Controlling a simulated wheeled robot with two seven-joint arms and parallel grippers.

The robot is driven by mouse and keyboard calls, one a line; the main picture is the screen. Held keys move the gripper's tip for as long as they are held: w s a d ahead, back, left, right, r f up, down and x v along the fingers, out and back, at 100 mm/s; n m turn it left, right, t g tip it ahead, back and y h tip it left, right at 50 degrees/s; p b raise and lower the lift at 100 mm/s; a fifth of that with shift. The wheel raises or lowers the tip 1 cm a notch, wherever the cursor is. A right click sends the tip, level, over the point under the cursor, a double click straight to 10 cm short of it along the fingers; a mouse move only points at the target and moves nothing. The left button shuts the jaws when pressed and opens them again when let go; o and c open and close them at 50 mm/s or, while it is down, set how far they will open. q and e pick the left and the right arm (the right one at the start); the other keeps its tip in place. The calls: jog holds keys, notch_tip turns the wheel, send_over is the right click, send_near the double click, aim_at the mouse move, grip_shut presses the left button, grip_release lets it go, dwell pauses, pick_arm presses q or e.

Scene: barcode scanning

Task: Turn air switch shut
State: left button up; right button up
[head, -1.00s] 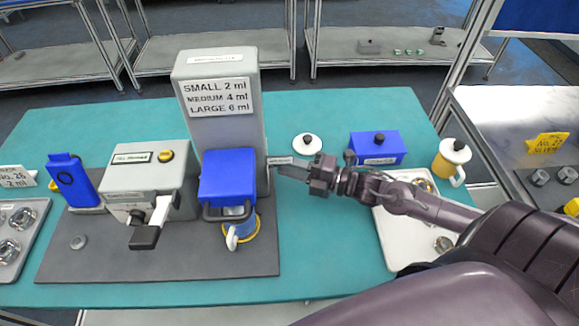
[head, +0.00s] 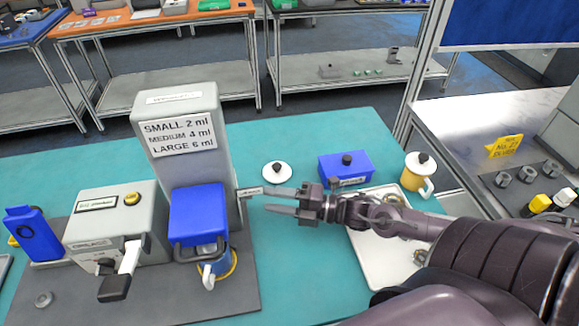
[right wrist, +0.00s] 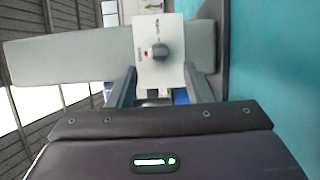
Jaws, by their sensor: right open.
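The air switch appears in the right wrist view as a dark round knob (right wrist: 160,51) with a red mark to its left on a pale plate (right wrist: 147,70). In the head view the edge of this plate (head: 249,191) juts from the right side of the tall grey machine (head: 178,105). My right gripper (head: 267,199) is open and empty, just right of the plate, its fingers pointing left at it. In the right wrist view the gripper (right wrist: 159,72) has its two fingers apart, with the knob ahead between them. I cannot tell whether they touch it. My left gripper is out of view.
A blue box (head: 345,168), a white round lid (head: 277,172) and a yellow-and-white mug (head: 417,172) stand behind my right arm. A white tray (head: 375,262) lies under it.

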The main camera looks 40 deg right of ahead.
jog(key=shift+v, duration=2.15)
